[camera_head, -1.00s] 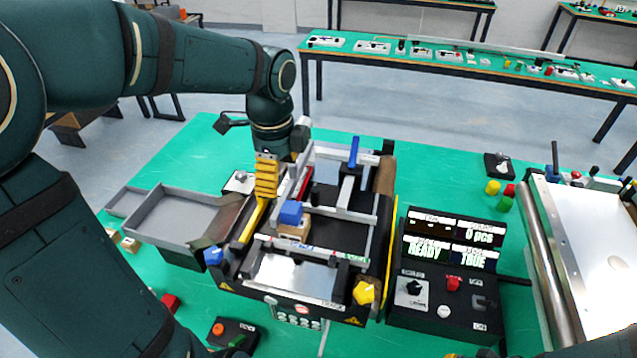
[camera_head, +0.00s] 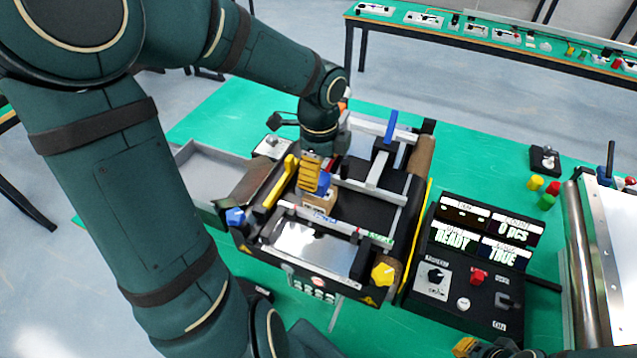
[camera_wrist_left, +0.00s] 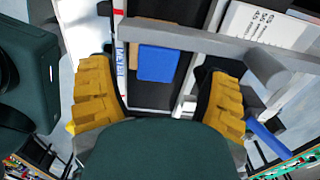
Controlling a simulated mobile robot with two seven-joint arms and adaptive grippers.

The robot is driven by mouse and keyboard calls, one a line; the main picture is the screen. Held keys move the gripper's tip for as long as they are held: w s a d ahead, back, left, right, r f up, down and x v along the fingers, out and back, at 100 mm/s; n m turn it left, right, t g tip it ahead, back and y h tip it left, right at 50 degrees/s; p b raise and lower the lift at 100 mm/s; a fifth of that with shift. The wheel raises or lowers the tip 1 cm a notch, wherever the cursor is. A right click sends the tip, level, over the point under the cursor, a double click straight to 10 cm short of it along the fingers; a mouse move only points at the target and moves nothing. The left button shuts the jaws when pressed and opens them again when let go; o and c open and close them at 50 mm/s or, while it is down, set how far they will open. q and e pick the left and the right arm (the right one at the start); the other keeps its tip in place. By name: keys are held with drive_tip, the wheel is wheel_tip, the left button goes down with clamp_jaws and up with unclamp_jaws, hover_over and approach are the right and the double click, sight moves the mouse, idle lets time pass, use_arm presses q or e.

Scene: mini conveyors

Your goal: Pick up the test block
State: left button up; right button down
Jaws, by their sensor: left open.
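A light wooden block (camera_head: 318,202) with a blue top (camera_head: 324,182) stands on the dark belt of the mini conveyor (camera_head: 372,208); I take it for the test block. My left gripper (camera_head: 312,176) reaches down with its yellow fingers right at the block, partly hiding it. In the left wrist view the blue top (camera_wrist_left: 157,64) lies between the two spread yellow fingers, with a gap on each side; wood shows behind it. The left gripper is open and empty. My right gripper (camera_head: 478,348) shows only partly at the bottom edge; its jaws are unclear.
Rails and a blue-handled lever (camera_head: 390,127) stand close around the belt. A grey tray (camera_head: 213,160) lies to the left, and a control box (camera_head: 462,265) with a READY display to the right. Another machine (camera_head: 597,250) stands at the far right.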

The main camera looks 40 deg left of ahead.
sight(319, 184)
use_arm(q)
wheel_tip(319, 184, down, 4)
drive_tip(key=shift+s+f+b, duration=0.1)
drive_tip(key=shift+f+b, duration=0.15)
drive_tip(key=shift+b, duration=0.2)
drive_tip(key=shift+r, duration=0.1)
drive_tip(key=c, duration=1.3)
